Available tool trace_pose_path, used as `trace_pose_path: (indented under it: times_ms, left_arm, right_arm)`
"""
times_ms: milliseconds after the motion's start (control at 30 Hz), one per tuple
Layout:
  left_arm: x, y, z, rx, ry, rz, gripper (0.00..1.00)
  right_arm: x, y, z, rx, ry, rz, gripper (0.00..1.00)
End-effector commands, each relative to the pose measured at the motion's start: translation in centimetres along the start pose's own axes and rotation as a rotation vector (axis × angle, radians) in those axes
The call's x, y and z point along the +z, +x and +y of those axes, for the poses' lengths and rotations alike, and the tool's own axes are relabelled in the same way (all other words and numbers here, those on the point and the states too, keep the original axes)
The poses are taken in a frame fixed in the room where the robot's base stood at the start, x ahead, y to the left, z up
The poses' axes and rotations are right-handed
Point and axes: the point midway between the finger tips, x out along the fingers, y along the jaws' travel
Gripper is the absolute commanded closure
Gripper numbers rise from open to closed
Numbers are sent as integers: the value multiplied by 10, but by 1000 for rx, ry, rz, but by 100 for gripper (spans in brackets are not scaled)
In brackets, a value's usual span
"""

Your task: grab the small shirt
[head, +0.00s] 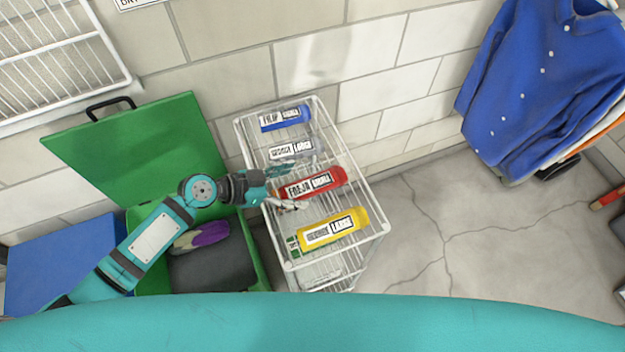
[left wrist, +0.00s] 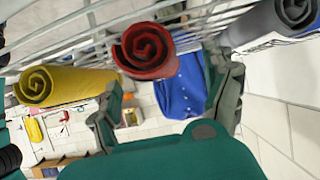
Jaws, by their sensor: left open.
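A red rolled shirt (head: 333,180) lies on the top of a white wire rack (head: 376,226). Its label is hard to read at this size. Its spiral end (left wrist: 148,50) shows in the left wrist view. My left gripper (head: 290,188) is open at the left end of the red roll, one finger on each side. In the left wrist view the gripper (left wrist: 165,98) is empty, with the red end ahead between its fingers; contact cannot be told. A blue roll (head: 300,115), a grey roll (head: 313,147) and a yellow roll (head: 358,221) lie beside it, also labelled. My right gripper is not in view.
A green bin (head: 258,262) with an open lid (head: 130,150) stands left of the rack, holding dark and purple cloth. Blue shirts (head: 535,85) hang at the right. A white wire shelf (head: 60,60) is at upper left.

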Motion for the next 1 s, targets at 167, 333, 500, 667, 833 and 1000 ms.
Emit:
trace_pose_path:
  times_ms: [167,333,500,667,833,1000]
  left_arm:
    - [-8,24,-1,0,-3,3,16]
    - [-5,44,-2,0,-2,2,16]
    - [-3,47,-1,0,0,0,16]
    - [-3,47,-1,0,0,1,24]
    - [-3,47,-1,0,-1,1,46]
    - [-3,47,-1,0,-1,1,68]
  right_arm:
    - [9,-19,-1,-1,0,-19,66]
    - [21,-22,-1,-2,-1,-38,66]
    - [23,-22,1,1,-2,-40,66]
    - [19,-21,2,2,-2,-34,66]
    - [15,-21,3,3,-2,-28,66]
    - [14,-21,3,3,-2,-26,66]
